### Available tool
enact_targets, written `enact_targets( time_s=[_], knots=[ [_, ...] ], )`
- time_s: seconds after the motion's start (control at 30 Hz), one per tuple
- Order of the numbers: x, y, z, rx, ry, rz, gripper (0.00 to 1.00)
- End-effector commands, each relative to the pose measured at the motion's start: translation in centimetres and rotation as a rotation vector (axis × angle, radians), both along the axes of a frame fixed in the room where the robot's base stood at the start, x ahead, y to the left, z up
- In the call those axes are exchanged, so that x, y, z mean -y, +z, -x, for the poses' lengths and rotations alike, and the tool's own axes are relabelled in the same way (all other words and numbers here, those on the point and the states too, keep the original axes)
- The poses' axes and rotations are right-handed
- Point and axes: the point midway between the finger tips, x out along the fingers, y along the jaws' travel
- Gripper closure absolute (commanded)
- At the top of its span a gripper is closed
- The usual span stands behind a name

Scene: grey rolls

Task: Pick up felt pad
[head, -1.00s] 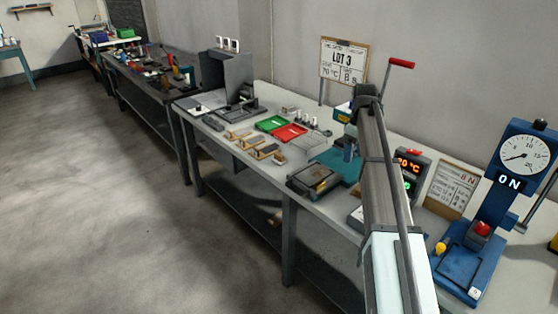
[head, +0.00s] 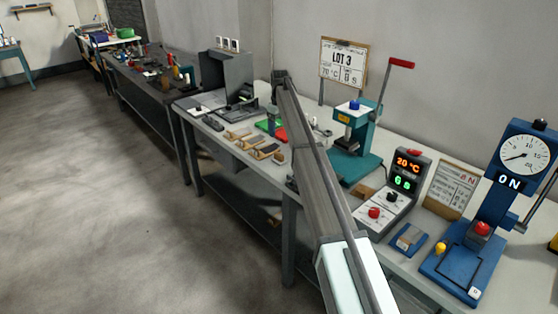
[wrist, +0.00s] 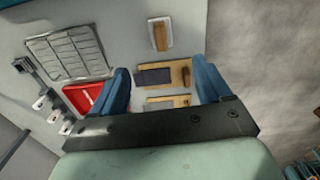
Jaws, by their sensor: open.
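Several wooden boards lie near the front edge of the bench. In the wrist view one board (wrist: 182,73) carries a dark grey flat pad (wrist: 153,77), which may be the felt pad; its material is not clear. A second board with a dark strip (wrist: 160,104) lies below it, partly hidden by my gripper's crossbar. In the head view the boards (head: 238,133) show left of my arm. My gripper (wrist: 160,77) is open and empty, its blue fingers either side of the dark pad in the picture. The height above it is unclear.
In the head view a teal press (head: 357,145), a control box (head: 402,185) and a blue gauge press (head: 500,200) stand to the right.

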Motion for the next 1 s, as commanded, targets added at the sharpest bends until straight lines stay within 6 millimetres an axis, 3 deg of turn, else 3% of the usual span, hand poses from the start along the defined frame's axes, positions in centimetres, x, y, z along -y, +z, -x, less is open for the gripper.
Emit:
enact_targets(
  time_s=[0.27,0.7,1.0],
  knots=[
    [0.1,-1.5,0.1,0.001,-0.030,-0.001,0.22],
    [0.0,-8.1,0.1,0.001,-0.029,-0.001,0.22],
    [-0.1,-9.9,0.1,0.000,-0.028,0.000,0.22]
  ],
)
